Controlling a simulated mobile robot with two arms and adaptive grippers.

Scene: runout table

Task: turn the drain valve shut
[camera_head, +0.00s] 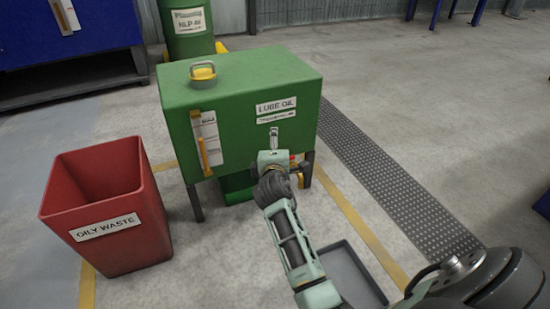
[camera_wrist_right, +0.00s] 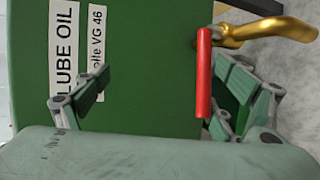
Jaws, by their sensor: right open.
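The drain valve shows in the right wrist view as a brass body and spout (camera_wrist_right: 270,30) with a straight red lever (camera_wrist_right: 204,75). The lever runs up and down in that picture, across the line of the spout. My right gripper (camera_wrist_right: 163,72) is open, with the lever between its fingers, much nearer the right-hand finger. I cannot tell whether that finger touches it. In the head view my right arm reaches the front of the green lube oil tank (camera_head: 250,85), and a little of the brass valve (camera_head: 293,164) shows beside the gripper. My left gripper is out of view.
A red oily-waste bin (camera_head: 105,195) stands left of the tank. A grey tray (camera_head: 352,275) lies on the floor beside my right arm. A green drum (camera_head: 188,30) stands behind the tank. Open floor lies to the right, past a dark grating strip (camera_head: 385,175).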

